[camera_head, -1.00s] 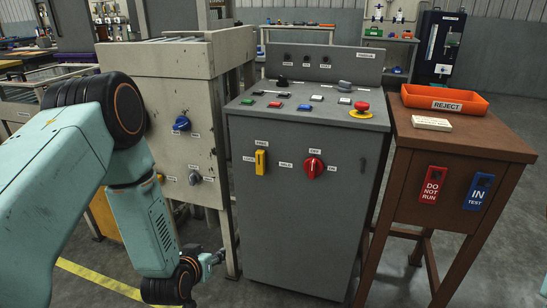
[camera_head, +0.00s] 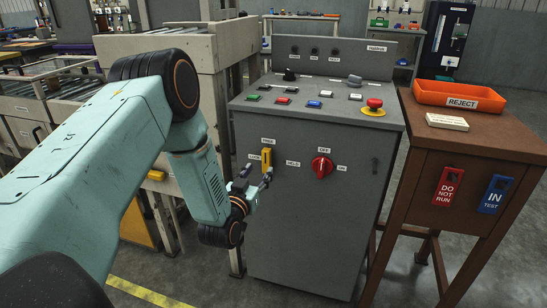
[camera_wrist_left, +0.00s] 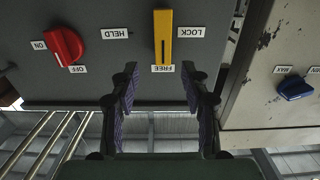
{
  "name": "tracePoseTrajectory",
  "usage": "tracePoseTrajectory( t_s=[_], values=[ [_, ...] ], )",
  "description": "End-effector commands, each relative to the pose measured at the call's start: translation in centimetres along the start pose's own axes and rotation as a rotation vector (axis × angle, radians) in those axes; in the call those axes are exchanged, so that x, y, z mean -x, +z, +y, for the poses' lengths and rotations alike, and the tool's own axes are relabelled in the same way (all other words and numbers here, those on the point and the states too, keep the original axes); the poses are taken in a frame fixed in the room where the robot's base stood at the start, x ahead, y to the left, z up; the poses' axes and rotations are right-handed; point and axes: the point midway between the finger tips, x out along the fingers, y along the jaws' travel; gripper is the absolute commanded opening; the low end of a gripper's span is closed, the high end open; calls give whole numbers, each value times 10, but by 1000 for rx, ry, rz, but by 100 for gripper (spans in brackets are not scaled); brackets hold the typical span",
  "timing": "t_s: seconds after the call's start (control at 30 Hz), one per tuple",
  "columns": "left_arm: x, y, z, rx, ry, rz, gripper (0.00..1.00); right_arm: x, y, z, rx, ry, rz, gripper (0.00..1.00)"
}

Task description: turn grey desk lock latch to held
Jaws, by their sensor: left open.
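The yellow lock latch (camera_head: 266,158) is on the front of the grey desk (camera_head: 310,215). In the left wrist view the scene is upside down, and the latch (camera_wrist_left: 163,38) points at the FREE label. My left gripper (camera_head: 259,175) is open and empty, just in front of and slightly below the latch. In the wrist view its fingers (camera_wrist_left: 160,82) are either side of the latch's line, apart from it. My right gripper is not in view.
A red rotary switch (camera_head: 321,167) is right of the latch; it also shows in the wrist view (camera_wrist_left: 66,47). A red emergency button (camera_head: 374,104) and small buttons are on the desk top. A brown table (camera_head: 480,142) with an orange REJECT tray (camera_head: 440,93) stands at the right.

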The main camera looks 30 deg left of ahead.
Motion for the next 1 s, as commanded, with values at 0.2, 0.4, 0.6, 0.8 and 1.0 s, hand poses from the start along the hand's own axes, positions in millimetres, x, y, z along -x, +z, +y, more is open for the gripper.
tracePoseTrajectory(
  t_s=[0.2,0.4,0.6,0.8,1.0],
  values=[
    [-12,-3,-4,-7,-9,21,46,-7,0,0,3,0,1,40],
    [-44,-3,-5,-6,-10,20,46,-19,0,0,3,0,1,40],
    [-69,-3,-5,-7,-8,19,46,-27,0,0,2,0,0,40],
    [-78,-4,-4,-5,-6,16,46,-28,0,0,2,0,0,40],
    [-78,-4,-4,-5,-6,15,46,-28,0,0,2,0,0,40]
  ],
)
